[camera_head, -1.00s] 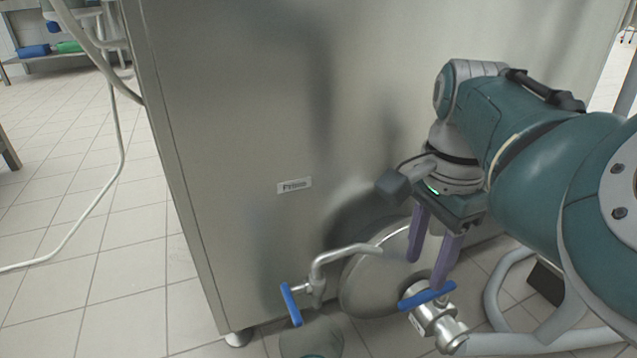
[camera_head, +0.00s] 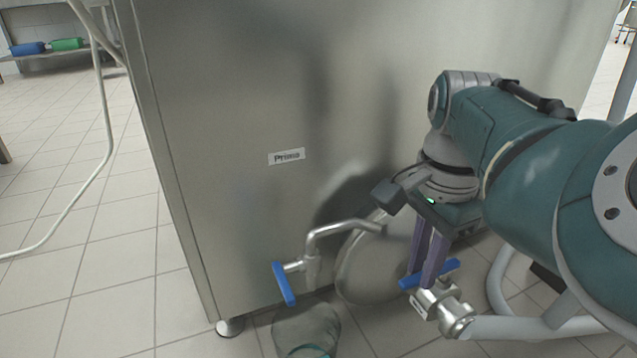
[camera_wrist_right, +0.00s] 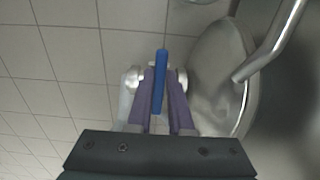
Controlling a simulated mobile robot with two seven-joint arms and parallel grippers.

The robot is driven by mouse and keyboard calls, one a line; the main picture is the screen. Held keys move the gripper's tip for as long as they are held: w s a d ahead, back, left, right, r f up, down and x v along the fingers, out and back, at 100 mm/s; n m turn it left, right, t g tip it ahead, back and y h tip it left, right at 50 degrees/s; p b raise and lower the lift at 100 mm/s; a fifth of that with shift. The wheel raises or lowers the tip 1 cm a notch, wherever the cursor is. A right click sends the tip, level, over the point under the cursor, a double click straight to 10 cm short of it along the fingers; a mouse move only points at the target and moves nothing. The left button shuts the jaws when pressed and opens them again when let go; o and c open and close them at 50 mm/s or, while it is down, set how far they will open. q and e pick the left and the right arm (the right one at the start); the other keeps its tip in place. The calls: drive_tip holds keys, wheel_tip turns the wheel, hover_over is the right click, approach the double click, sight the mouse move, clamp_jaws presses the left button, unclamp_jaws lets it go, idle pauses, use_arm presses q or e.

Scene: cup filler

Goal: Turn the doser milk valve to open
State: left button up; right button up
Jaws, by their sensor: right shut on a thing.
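The valve with a blue handle (camera_head: 437,273) sits on a silver pipe fitting (camera_head: 441,307) at the lower right of the head view. My right gripper (camera_head: 425,272) points down with its purple fingers closed around this handle. In the right wrist view the blue handle (camera_wrist_right: 160,80) stands upright between the two fingers (camera_wrist_right: 161,105). A second valve with a blue handle (camera_head: 284,284) is on a bent silver spout (camera_head: 335,230) to the left, apart from the gripper. The frames do not label which is the doser milk valve. My left gripper is not in view.
A large steel cabinet (camera_head: 230,120) with a "Primo" label (camera_head: 286,156) stands behind the valves. A rounded steel part (camera_head: 362,265) lies between the spout and my gripper. A clear container (camera_head: 306,328) stands below the left valve. Tiled floor is open at the left.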

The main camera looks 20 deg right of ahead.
clamp_jaws()
idle(0.9)
